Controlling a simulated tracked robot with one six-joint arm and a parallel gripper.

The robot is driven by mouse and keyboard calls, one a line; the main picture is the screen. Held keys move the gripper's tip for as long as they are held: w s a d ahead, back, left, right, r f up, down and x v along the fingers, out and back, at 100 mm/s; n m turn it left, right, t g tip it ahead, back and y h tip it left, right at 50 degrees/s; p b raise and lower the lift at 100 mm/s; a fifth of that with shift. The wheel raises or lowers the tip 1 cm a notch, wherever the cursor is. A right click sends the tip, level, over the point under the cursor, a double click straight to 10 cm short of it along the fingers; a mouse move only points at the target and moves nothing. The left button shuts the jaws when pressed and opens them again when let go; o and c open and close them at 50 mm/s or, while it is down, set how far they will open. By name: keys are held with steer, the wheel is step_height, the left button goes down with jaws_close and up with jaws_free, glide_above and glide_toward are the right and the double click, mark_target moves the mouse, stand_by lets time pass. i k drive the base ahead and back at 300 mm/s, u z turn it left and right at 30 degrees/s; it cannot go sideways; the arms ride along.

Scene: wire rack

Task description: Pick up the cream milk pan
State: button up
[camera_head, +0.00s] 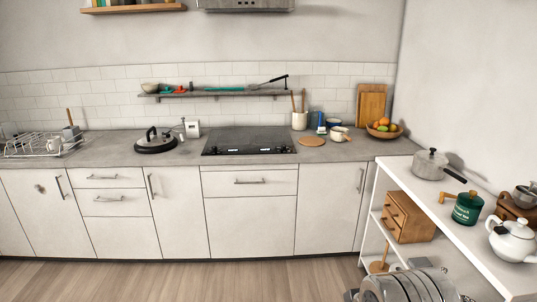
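A small cream pan (339,134) sits on the back counter, right of the hob. It looks like the cream milk pan, but it is small at this distance. A blue and white packet stands close on its left.
A grey saucepan (428,164), green canister (467,208) and white teapot (512,240) stand on the white shelf unit (462,232) at right. Grey rounded shapes fill the bottom right. A fruit bowl (384,130) stands right of the cream pan. The floor (190,280) is clear.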

mark_target(337, 134)
steer(key=i, duration=3.4)
steer(key=u, duration=1.3)
